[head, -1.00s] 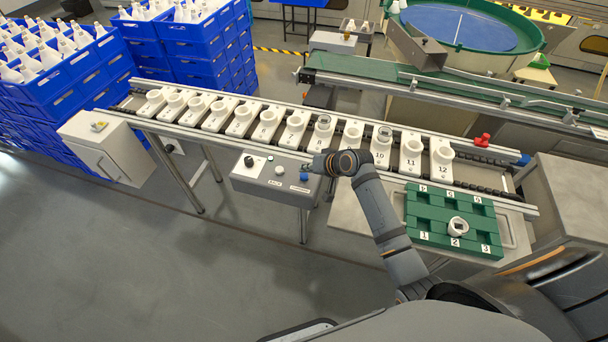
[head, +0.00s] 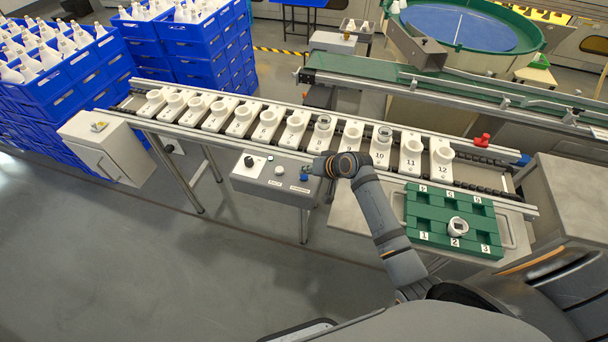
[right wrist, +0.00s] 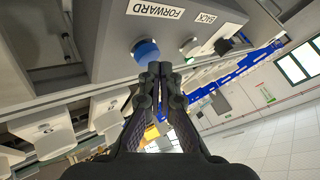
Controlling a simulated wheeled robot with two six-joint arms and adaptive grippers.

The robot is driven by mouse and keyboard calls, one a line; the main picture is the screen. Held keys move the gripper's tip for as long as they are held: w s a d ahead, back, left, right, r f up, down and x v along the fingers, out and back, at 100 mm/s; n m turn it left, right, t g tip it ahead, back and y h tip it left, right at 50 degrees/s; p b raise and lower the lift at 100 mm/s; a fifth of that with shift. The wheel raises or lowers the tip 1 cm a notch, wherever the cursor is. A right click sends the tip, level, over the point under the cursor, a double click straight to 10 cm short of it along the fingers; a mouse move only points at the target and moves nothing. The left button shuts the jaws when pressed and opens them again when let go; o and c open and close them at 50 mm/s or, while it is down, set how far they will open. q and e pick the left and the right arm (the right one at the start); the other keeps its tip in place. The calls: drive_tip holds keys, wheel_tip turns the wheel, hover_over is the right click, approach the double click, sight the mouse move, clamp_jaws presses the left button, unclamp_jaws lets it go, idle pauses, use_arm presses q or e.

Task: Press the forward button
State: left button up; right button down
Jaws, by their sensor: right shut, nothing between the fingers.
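The control box (head: 275,178) hangs on the front of the conveyor. Its blue button (head: 304,177) is at the right end; in the right wrist view this blue button (right wrist: 146,52) sits by the FORWARD label (right wrist: 155,9). A pale button (right wrist: 189,46) by the BACK label (right wrist: 205,18) is beside it. My right gripper (head: 307,169) is shut and empty, its tips close to the blue button. In the right wrist view the shut fingertips (right wrist: 160,72) overlap the button's edge; I cannot tell whether they touch it. My left gripper is out of view.
A black knob (head: 249,161) is at the box's left end. Numbered white carriers with round sockets line the conveyor (head: 190,133) behind my gripper. A green tray (head: 428,212) holding one white piece (head: 457,227) is to the right. Open floor lies in front.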

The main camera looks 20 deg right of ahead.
sight(306, 176)
drive_tip(key=shift+f, duration=0.55)
idle(0.4)
drive_tip(key=shift+r, duration=0.1)
drive_tip(key=shift+r+p, duration=0.85)
drive_tip(key=shift+p, duration=0.1)
wheel_tip(306, 176, up, 5)
drive_tip(key=p, duration=0.5)
drive_tip(key=shift+r+p, duration=0.1)
drive_tip(key=shift+p, duration=0.25)
idle(0.5)
